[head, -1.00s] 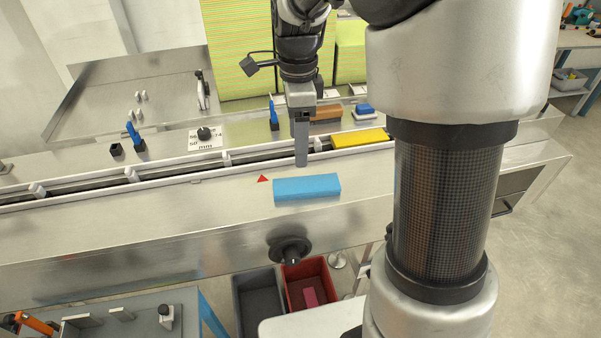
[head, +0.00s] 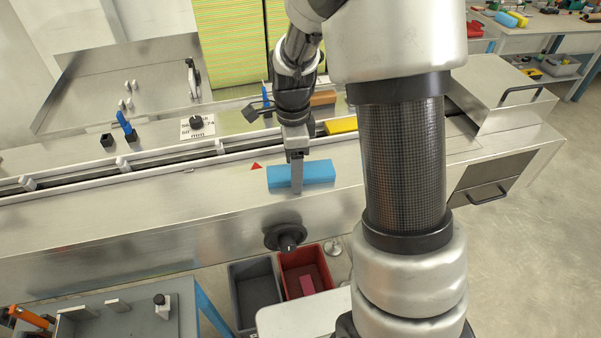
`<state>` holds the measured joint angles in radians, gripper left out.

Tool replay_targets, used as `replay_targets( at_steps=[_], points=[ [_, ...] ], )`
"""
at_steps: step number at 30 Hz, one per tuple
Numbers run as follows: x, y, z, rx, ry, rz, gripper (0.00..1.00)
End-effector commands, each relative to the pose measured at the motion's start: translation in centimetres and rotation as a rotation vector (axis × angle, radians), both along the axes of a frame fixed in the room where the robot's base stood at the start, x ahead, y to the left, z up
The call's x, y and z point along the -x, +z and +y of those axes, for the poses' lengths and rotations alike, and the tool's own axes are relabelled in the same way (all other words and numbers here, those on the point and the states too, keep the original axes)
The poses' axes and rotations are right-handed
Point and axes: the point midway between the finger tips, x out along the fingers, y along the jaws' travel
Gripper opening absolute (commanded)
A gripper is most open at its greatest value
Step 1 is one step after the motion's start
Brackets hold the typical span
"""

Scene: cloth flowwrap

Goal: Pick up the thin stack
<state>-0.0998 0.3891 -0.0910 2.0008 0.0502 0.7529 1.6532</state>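A blue stack (head: 318,174) lies flat on the steel worktop (head: 150,212), near its front edge. My gripper (head: 297,187) points down at this stack, and its finger covers part of the stack's left half. I see the fingers edge-on as one grey strip, so the gap between them is hidden. I cannot tell whether they touch the stack. A yellow stack (head: 342,125) lies in the channel behind, partly hidden by my arm. A brown stack (head: 322,97) lies farther back.
A white-railed channel (head: 110,169) runs along the worktop behind the blue stack. A small red triangle (head: 257,166) marks the top left of it. A black knob (head: 287,240) sticks out in front. Grey (head: 255,297) and red bins (head: 304,262) stand below. The worktop's left part is clear.

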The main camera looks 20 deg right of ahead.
Motion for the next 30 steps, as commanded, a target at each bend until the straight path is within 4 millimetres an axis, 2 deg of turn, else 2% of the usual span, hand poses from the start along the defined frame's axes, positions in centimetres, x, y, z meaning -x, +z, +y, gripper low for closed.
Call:
replay_targets(
  at_steps=[4,5,12,19,22,30],
  points=[
    [0.0,0.0,0.0,0.0,0.0,0.0,0.66],
    [0.0,0.0,0.0,0.0,0.0,0.0,0.62],
    [0.0,0.1,0.0,0.0,0.0,0.0,0.22],
    [0.0,0.1,0.0,0.0,0.0,0.0,0.22],
    [-0.1,0.8,0.0,0.0,0.001,-0.001,0.22],
    [-0.1,6.1,0.0,0.0,0.0,-0.005,0.22]
  ],
)
